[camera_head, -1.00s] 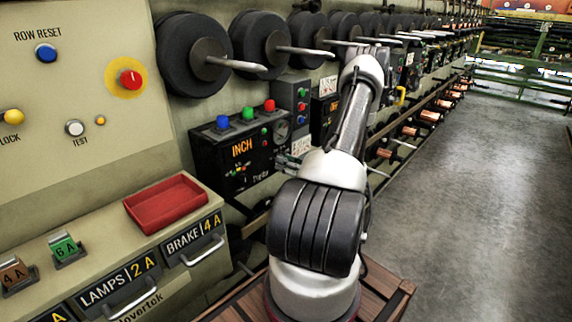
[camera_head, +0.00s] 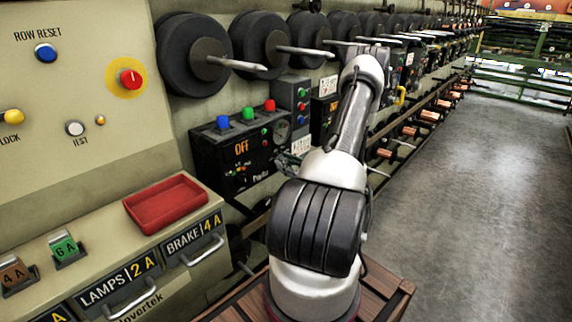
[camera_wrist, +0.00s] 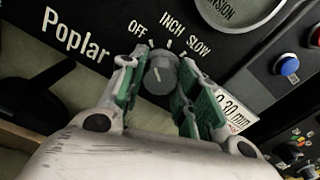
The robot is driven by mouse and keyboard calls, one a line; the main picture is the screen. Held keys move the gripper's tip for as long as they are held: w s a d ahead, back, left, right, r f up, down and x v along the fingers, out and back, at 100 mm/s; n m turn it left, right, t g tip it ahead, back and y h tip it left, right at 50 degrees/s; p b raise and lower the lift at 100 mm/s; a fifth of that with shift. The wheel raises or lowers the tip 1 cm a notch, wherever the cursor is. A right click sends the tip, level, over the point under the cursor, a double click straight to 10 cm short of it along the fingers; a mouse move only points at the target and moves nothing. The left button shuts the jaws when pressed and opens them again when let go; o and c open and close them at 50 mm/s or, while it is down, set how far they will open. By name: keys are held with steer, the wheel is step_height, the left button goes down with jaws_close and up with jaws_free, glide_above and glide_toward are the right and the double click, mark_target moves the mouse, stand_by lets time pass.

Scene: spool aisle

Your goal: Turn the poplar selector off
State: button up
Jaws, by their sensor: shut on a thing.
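The poplar selector (camera_wrist: 161,74) is a small round grey knob on a black panel in the wrist view. The word "Poplar" is to its left, and OFF, INCH and SLOW are printed around its top. A pale mark shows on its face. My gripper (camera_wrist: 160,80) has its green-padded fingers on both sides of the knob and is shut on it. My arm and gripper partly hide the box's right side there, and the knob cannot be made out.
Blue, green and red buttons top the box. A grey button box (camera_head: 292,100) stands just behind it. Black spools (camera_head: 190,55) with rods project from the wall above. A red tray (camera_head: 166,204) sits on the cabinet at left. The aisle floor (camera_head: 480,200) at right is clear.

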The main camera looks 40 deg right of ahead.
stand_by(0.4)
steer(key=o, duration=1.1)
steer(key=shift+c, duration=0.2)
steer(key=shift+s, duration=0.1)
steer(key=s, duration=1.1)
steer(key=shift+s+d, duration=0.4)
steer(key=shift+d, duration=0.05)
